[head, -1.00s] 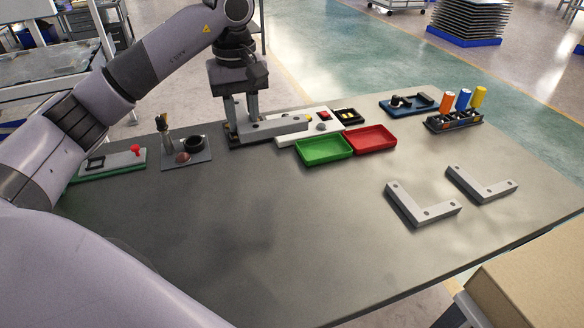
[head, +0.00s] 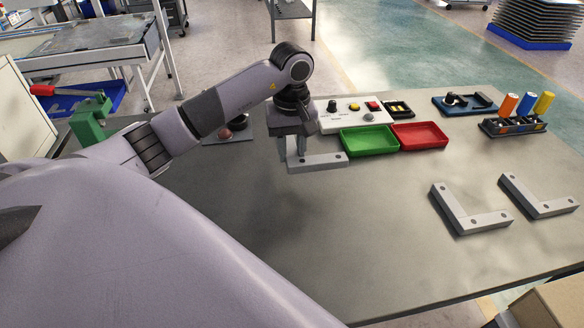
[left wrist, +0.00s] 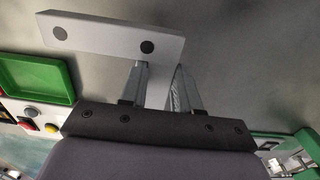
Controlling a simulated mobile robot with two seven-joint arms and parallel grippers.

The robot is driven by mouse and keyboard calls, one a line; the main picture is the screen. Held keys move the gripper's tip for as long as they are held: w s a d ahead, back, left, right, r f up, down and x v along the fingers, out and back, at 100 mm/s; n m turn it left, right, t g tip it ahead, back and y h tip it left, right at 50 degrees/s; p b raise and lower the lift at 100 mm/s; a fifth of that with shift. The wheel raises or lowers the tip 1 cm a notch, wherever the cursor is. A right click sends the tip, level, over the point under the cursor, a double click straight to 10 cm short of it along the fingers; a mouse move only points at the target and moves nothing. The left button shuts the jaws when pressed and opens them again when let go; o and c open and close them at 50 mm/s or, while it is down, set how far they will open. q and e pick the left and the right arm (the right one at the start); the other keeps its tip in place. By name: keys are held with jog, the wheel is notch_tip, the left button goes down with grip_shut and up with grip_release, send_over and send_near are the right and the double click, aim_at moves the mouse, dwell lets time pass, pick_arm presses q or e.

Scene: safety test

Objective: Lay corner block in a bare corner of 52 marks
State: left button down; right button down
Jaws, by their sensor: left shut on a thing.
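My left gripper (head: 298,150) is shut on one leg of a light grey L-shaped corner block (head: 320,161), held in front of the white button panel. In the left wrist view the block (left wrist: 110,37) shows its long leg with two dark holes, and its other leg runs between the fingers (left wrist: 160,85). Two similar L-shaped blocks lie on the table at the right, a nearer one (head: 468,220) and a farther one (head: 541,200). I cannot make out any printed corner marks on the table. My right gripper is not in view.
A green tray (head: 369,140) and a red tray (head: 419,136) stand right of the held block, before the button panel (head: 350,113). The grey table (head: 350,230) is bare in the middle.

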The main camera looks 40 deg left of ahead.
aim_at(292, 180)
pick_arm(q)
notch_tip(292, 180, down, 6)
jog(key=shift+r, duration=0.2)
jog(key=shift+f, duration=0.15)
jog(key=c, duration=0.8)
grip_release()
jog(key=shift+f, duration=0.15)
